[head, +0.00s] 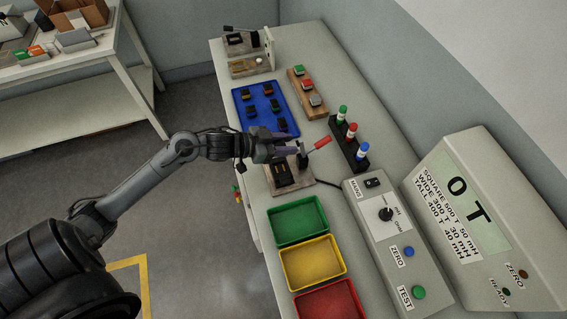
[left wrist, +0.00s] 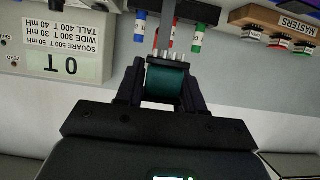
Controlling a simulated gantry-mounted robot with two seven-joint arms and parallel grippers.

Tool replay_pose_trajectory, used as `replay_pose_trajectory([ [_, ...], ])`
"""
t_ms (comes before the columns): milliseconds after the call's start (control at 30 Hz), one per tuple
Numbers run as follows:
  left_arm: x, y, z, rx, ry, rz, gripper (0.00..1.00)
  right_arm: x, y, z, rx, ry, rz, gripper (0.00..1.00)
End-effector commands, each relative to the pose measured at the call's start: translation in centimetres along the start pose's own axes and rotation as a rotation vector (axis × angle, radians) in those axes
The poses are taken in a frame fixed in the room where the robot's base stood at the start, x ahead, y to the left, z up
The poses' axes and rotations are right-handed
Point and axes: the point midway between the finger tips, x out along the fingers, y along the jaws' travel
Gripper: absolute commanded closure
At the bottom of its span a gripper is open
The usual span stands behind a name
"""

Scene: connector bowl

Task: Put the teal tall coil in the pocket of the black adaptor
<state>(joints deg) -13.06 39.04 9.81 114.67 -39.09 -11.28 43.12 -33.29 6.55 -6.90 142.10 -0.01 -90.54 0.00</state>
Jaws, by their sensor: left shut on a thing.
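My left gripper (head: 288,150) is shut on the teal tall coil, above the wooden test board. In the left wrist view the teal coil (left wrist: 165,88) sits between the two fingers, with a dark base and several metal pins at the end away from my palm. In the head view the fingers mostly hide the coil. A black block (head: 284,174), apparently the black adaptor, is on the wooden board just below my gripper; its pocket is not clear. A red-handled lever (head: 320,143) stands beside it. My right gripper is not in view.
A blue tray (head: 240,99) with several small parts lies behind. Green (head: 276,235), yellow (head: 287,283) and red (head: 303,310) bins stand in front. A black rack of colored plugs (head: 337,134) and the meter (head: 440,160), reading 0 T, are to the right.

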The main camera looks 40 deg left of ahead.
Motion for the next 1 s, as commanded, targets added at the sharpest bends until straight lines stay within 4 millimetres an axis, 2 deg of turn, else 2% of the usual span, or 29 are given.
replay_pose_trajectory([
  [33,0.6,0.0,1.4,-0.006,-0.001,-0.001,0.98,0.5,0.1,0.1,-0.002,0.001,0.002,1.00],
  [100,1.1,0.0,2.8,-0.004,-0.001,0.000,0.98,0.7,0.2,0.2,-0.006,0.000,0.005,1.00],
  [233,1.9,-0.1,4.6,-0.002,0.000,-0.001,0.98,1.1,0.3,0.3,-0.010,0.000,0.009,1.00],
  [567,2.6,0.0,6.3,0.000,0.001,0.000,0.98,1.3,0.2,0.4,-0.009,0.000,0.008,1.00],
  [833,3.8,-0.1,9.2,0.000,0.001,0.000,0.98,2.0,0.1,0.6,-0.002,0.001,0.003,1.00],
  [1000,3.9,-0.1,9.4,0.002,0.001,0.000,0.98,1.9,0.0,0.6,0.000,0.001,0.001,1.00],
])
